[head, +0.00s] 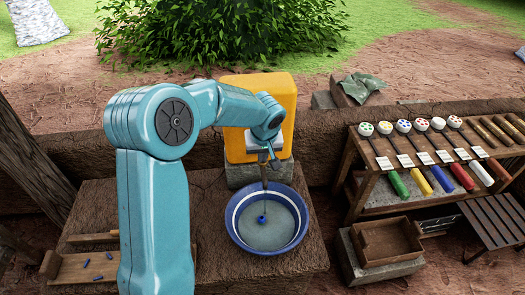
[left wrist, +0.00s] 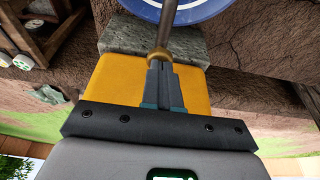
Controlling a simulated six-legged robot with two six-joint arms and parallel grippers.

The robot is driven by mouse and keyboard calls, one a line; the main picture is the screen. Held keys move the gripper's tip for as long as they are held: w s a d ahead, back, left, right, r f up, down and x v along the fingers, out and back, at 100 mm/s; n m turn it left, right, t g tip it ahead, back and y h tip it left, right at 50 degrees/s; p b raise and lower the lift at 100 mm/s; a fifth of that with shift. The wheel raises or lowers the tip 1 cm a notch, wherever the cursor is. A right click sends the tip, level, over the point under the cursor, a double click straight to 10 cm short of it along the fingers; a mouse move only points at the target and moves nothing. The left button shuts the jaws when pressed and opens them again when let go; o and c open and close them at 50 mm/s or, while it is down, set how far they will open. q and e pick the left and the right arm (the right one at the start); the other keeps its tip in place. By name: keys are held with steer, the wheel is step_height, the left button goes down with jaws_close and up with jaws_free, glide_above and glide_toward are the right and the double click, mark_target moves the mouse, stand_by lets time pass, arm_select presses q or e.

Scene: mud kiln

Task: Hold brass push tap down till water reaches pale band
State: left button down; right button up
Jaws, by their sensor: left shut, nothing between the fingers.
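The yellow water container (head: 270,93) stands on a grey stone block (head: 244,174) at the back of the brown ledge. The brass push tap (left wrist: 160,53) projects from its front, and its spout (head: 264,184) points over the blue basin (head: 236,240). A pale band (head: 233,213) runs inside the basin below the blue rim. The grey-green middle looks like water, but I cannot tell its exact level against the band. My left gripper (left wrist: 161,66) is shut and empty, its tips at the tap's top and seemingly touching it. My right gripper is not in view.
A small dark blue object (head: 262,219) shows in the basin's middle. A wooden tray (head: 85,267) with small blue pieces lies at the left. At the right are a rack of tools and coloured handles (head: 415,150), a wooden box (head: 388,241) and a slatted stool (head: 495,222).

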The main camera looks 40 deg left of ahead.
arm_select(q)
step_height(320, 180, up, 3)
steer(key=shift+p, duration=1)
steer(key=v, duration=1)
steer(key=shift+r, duration=0.4)
steer(key=shift+r, duration=0.1)
